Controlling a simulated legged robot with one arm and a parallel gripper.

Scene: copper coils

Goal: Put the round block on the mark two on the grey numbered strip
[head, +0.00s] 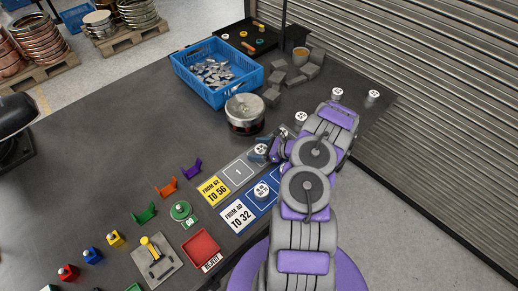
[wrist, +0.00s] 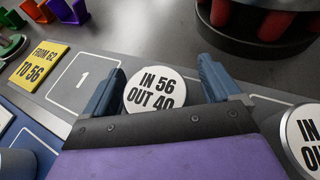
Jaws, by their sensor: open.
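The grey numbered strip (head: 222,178) has a yellow label at its left end and mark one (head: 237,172). It also shows in the wrist view (wrist: 52,98). A round block with a white top reading IN 56 OUT 40 (wrist: 155,90) is at the strip beyond mark one; it also shows in the head view (head: 260,151). My gripper (wrist: 160,84) is open, with one finger on each side of this block. The numeral of mark two is not visible; only part of a white outline shows right of my gripper. I cannot tell whether the fingers touch the block.
A blue strip (head: 248,211) with another round block (head: 262,191) lies alongside. More round blocks stand near my arm (head: 301,118) and farther back (head: 337,93). A large metal-topped drum (head: 245,114) is close behind the gripper. A blue crate (head: 217,97) and a red tray (head: 201,249) stand on the table.

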